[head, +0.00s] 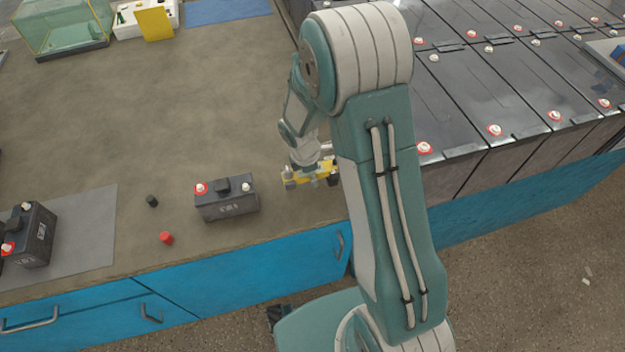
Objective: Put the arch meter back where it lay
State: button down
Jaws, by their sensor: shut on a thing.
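The arch meter (293,179) is the yellow thing with dark ends at the table's right side, close to the battery rows. My gripper (306,168) comes down on it from above and is shut on it. My arm hides part of the area to its right. I cannot tell whether the meter touches the table top (150,100) or hangs just above it.
A small black battery (228,203) stands left of the meter, with a black cap (152,201) and a red cap (166,238) nearby. Another battery (38,238) stands on a grey mat (95,230). Battery rows (510,80) fill the right. A glass tank (65,28) stands at back left.

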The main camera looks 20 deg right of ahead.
aim_at(312, 188)
notch_tip(312, 188, down, 3)
jog(key=shift+w+d+f, duration=0.1)
jog(key=shift+w+f, duration=0.05)
jog(key=shift+f, duration=0.05)
jog(key=shift+d, duration=0.3)
jog(key=shift+f, duration=0.15)
jog(key=shift+c, duration=0.8)
grip_release()
jog(key=shift+a, duration=0.3)
jog(key=shift+d, duration=0.1)
